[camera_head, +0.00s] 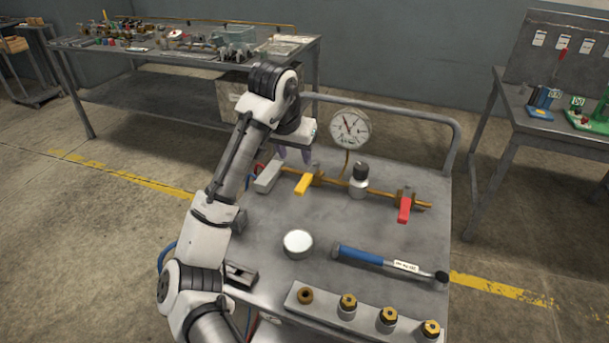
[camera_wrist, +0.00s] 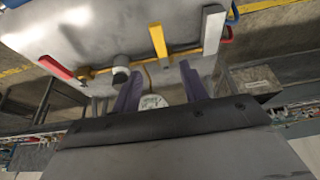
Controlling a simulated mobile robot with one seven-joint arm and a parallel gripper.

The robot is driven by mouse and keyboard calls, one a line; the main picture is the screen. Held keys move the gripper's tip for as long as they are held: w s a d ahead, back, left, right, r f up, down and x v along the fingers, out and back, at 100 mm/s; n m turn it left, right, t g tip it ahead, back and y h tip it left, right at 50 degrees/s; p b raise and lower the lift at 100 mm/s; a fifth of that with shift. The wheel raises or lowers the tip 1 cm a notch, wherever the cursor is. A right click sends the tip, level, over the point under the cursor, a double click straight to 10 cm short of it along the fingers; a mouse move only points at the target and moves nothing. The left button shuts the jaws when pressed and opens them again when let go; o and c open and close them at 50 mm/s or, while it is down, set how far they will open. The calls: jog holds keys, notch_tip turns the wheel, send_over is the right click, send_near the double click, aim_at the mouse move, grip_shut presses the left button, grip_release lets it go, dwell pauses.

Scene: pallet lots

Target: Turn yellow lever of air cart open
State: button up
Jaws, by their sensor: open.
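The air cart (camera_head: 330,215) has a grey top with a brass pipe (camera_head: 335,183) across it. The yellow lever (camera_head: 304,184) sits on this pipe, left of the middle, and lies across the pipe, pointing toward me. It also shows in the wrist view (camera_wrist: 158,40), above the space between the fingertips. My gripper (camera_head: 294,155) hangs just behind the lever, with its purple fingers spread, empty and apart from the lever. The fingers also show in the wrist view (camera_wrist: 160,70). A red lever (camera_head: 405,208) crosses the pipe at the right.
A grey block-like handle (camera_head: 268,177) is left of the yellow lever. A knob (camera_head: 359,178) and round gauge (camera_head: 350,128) are at its right. A white disc (camera_head: 298,241), blue-handled tool (camera_head: 365,253) and rack of brass fittings (camera_head: 330,302) lie nearer. Workbenches stand behind.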

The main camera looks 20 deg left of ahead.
aim_at(303, 182)
jog(key=x, duration=1.2)
jog(key=shift+f, duration=0.1)
grip_shut()
jog(key=shift+w, duration=0.1)
